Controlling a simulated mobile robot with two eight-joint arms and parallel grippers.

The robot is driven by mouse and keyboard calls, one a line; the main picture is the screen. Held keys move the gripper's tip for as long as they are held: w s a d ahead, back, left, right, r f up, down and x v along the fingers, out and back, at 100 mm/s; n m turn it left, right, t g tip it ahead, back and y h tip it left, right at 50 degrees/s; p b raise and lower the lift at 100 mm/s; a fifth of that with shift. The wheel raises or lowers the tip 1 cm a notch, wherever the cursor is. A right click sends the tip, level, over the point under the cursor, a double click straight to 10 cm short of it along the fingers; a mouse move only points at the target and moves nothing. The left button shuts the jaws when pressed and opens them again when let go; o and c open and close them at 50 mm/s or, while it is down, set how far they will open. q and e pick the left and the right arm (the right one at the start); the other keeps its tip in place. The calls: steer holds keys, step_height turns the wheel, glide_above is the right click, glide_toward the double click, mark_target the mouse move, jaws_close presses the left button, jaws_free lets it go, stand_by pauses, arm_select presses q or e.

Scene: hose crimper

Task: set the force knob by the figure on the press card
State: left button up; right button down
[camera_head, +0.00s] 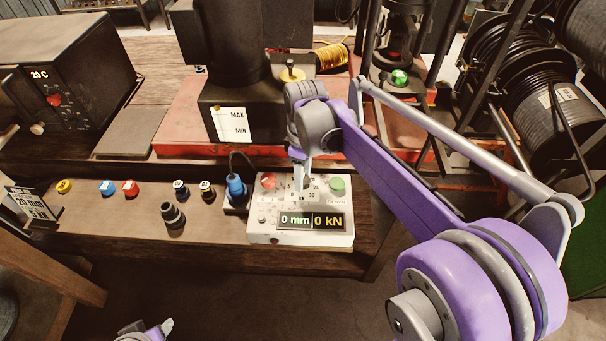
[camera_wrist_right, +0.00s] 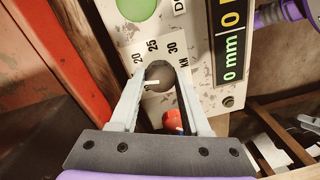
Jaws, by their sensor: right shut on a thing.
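The control box (camera_head: 262,236) stands at the bench front. Its display (camera_head: 311,221) reads 0 mm and 0 kN. The force knob (camera_wrist_right: 157,83) is grey and round with a white pointer line toward the left of the right wrist view. Figures 20, 25, 30 and kN ring it; fingers hide lower figures. My right gripper (camera_wrist_right: 160,76) is shut on the knob from both sides; it also shows in the head view (camera_head: 304,178). The press card (camera_head: 32,204) at far left reads 20 mm and seemingly 5 kN. My left gripper (camera_head: 152,330) shows only partly at the bottom edge.
A red button (camera_head: 268,181) and a green button (camera_head: 337,185) flank the knob. A blue plug (camera_head: 236,188) stands left of the box. Several coloured caps and dark fittings (camera_head: 173,214) lie along the bench. The black press (camera_head: 234,105) rises behind.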

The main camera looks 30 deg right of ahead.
steer(key=shift+n, duration=1)
steer(key=shift+c, duration=1.8)
jaws_free()
step_height(320, 180, up, 11)
steer(key=shift+w+d+p, duration=0.2)
steer(key=shift+p, duration=0.2)
steer(key=shift+f, duration=0.15)
